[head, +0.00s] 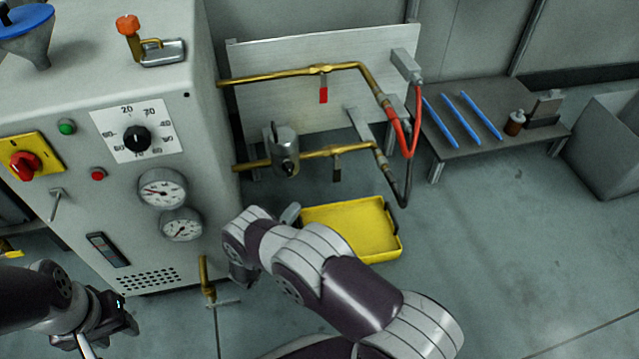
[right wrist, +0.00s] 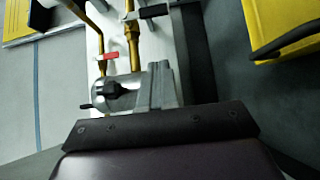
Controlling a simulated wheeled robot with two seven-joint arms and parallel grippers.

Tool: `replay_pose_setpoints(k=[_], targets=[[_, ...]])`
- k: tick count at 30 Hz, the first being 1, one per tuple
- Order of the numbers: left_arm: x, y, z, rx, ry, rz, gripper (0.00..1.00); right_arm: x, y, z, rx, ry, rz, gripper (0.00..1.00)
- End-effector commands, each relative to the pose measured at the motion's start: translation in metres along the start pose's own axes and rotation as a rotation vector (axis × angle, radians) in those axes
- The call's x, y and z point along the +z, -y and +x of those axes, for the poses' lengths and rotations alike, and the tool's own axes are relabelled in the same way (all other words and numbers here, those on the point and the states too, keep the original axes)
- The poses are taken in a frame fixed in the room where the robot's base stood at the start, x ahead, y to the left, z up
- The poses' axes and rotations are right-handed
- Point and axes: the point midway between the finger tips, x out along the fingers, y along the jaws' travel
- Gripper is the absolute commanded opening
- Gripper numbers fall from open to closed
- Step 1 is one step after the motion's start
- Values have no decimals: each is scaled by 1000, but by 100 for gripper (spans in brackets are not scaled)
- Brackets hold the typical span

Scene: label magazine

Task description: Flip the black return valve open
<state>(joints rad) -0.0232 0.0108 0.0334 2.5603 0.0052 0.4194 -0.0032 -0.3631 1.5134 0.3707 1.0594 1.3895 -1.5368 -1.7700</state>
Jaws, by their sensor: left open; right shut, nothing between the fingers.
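The black return valve handle (head: 337,170) is on the lower brass pipe, right of the grey pump. It hangs down, crosswise to the pipe. In the right wrist view the black handle (right wrist: 153,11) lies crosswise at the top edge, beyond my fingers. My right gripper (head: 291,213) is shut and empty, below the pump and left of the valve, apart from the handle. Its fingers (right wrist: 160,85) show in the right wrist view. My left gripper (head: 122,315) is open and empty at the lower left, in front of the machine.
A red-handled valve (head: 323,95) is on the upper pipe. The pump (head: 285,152) stands between machine and black valve. A yellow tray (head: 390,247) lies on the floor below. Red and black hoses (head: 402,140) are to the right. A low table (head: 450,155) stands further right.

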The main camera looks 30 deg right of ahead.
Motion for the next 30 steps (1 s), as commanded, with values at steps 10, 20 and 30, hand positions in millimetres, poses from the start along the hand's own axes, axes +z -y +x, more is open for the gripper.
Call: replay_pose_setpoints(k=[10, 20, 30], targets=[[1, 0, 11, 0, 0, 0, 43, 0, 3, 20, -1, 1, 5, 0], [5, 0, 45, 0, 0, 0, 43, 0, 6, 91, -2, 2, 7, 0], [7, 0, 63, 0, 0, 0, 43, 25, 2, 126, -2, -1, 5, 0]])
